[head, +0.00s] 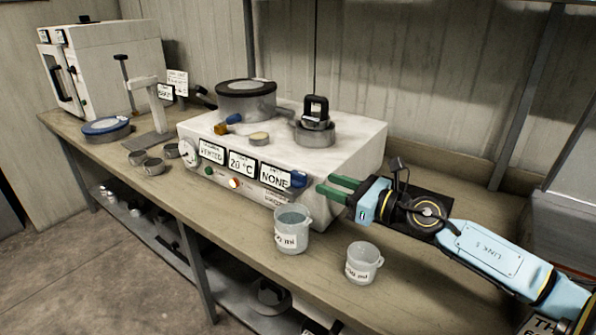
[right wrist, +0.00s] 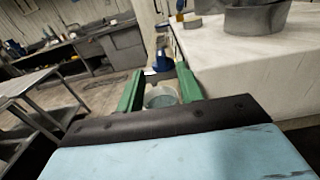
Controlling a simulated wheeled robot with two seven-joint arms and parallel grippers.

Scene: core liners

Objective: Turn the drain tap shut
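The drain tap, a blue handle (head: 299,179), is at the right end of the white bath's front face, just above a clear beaker with a label (head: 291,232). The tap also shows in the right wrist view (right wrist: 163,62), ahead between my fingers; its exact turn angle is hard to make out. My right gripper (head: 326,184) has green fingers that stand apart with nothing between them. It is just to the right of the tap, pointing at it, and contact is not visible. In the right wrist view the fingers (right wrist: 158,74) frame the tap and beaker rim. My left gripper is out of view.
The white bath (head: 345,160) carries a lidded grey pot (head: 246,101), a grey ring with a black device (head: 315,128) and a blue-handled brass valve (head: 229,123). A second beaker (head: 362,264) stands below my right arm.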

